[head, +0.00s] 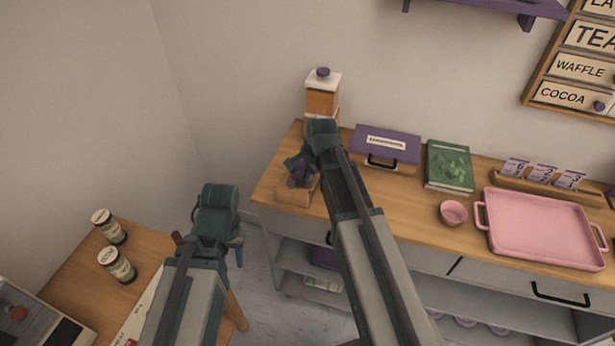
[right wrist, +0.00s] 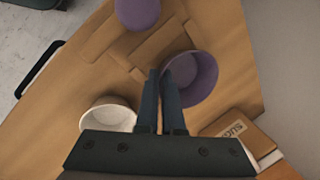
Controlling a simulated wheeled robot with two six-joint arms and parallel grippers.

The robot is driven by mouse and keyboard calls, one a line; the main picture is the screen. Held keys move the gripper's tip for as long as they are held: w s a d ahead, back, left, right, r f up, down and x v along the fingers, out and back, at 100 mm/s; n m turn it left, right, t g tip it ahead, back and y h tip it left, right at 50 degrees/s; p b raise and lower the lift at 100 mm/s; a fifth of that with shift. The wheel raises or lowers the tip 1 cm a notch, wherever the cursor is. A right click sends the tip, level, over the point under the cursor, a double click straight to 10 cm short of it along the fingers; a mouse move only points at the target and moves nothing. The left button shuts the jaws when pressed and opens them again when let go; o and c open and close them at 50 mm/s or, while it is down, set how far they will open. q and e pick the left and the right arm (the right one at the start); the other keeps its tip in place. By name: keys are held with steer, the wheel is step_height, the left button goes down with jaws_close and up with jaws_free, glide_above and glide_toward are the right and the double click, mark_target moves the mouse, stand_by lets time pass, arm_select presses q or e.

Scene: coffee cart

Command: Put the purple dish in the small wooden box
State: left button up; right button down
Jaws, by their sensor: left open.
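The purple dish (right wrist: 190,80) is a small round bowl in the right wrist view. The fingers of my right gripper (right wrist: 162,75) are closed together at its left rim and appear to pinch it. The small wooden box (head: 293,194) is on the counter's left end, below this gripper in the head view, and its wooden walls (right wrist: 140,47) show beside the dish. In the head view the dish (head: 298,174) is partly hidden by the gripper, just above the box. My left gripper (head: 236,250) is open and empty, pointing down over the floor gap.
A white bowl (right wrist: 108,115), another purple item (right wrist: 137,12) and a sugar container (right wrist: 238,138) are close by. A purple case (head: 386,147), green book (head: 449,167), pink bowl (head: 453,212) and pink tray (head: 545,230) are to the right.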

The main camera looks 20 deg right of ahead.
steer(key=shift+f, duration=0.3)
steer(key=c, duration=1)
jaws_free()
steer(key=shift+s, duration=0.1)
steer(key=shift+d+r+p, duration=0.1)
steer(key=shift+r+p, duration=0.25)
steer(key=shift+r, duration=0.1)
steer(key=p+v, duration=1.2)
steer(key=v, duration=0.1)
steer(key=shift+f, duration=0.1)
